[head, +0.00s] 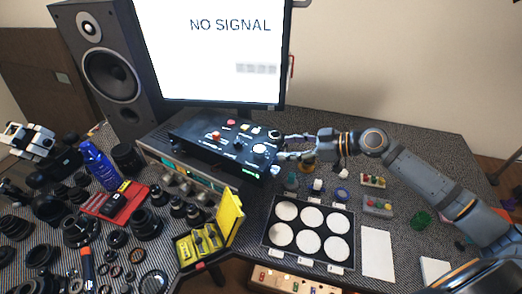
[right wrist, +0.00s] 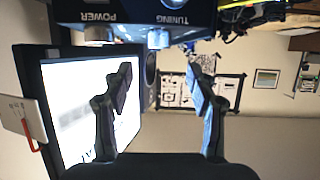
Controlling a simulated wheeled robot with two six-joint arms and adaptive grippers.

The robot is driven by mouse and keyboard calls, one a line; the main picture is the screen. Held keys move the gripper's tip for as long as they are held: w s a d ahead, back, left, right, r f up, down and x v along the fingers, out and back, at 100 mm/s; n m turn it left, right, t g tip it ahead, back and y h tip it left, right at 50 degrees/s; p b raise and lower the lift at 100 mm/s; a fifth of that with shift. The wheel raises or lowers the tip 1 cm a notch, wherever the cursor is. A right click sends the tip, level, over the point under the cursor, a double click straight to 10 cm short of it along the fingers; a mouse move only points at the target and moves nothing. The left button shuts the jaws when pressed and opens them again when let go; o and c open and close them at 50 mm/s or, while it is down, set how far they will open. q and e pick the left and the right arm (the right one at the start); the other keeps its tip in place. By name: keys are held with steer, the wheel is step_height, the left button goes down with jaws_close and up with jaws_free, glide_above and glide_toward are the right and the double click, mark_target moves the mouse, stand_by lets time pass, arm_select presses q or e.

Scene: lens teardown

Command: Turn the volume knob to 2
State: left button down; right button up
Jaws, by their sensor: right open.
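A black control box (head: 222,150) with several knobs and buttons lies in front of the monitor. My right gripper (head: 278,146) is open at the box's right edge, close to these knobs. In the right wrist view the gripper (right wrist: 161,82) has nothing between its fingers. There the box (right wrist: 130,12) shows upside down at the top, with the labels POWER and TUNING. My left gripper is not in view.
The monitor (head: 213,50) reads NO SIGNAL behind the box, beside a speaker (head: 108,75). A tray of white discs (head: 268,240) and a yellow case (head: 230,215) stand in front. Lens parts crowd the left.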

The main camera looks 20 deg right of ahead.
mark_target(262, 149)
steer(key=b+x, duration=0.4)
steer(key=x, duration=0.6)
steer(key=shift+f, duration=0.1)
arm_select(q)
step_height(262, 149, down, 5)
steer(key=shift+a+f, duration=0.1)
arm_select(e)
steer(key=shift+d, duration=0.1)
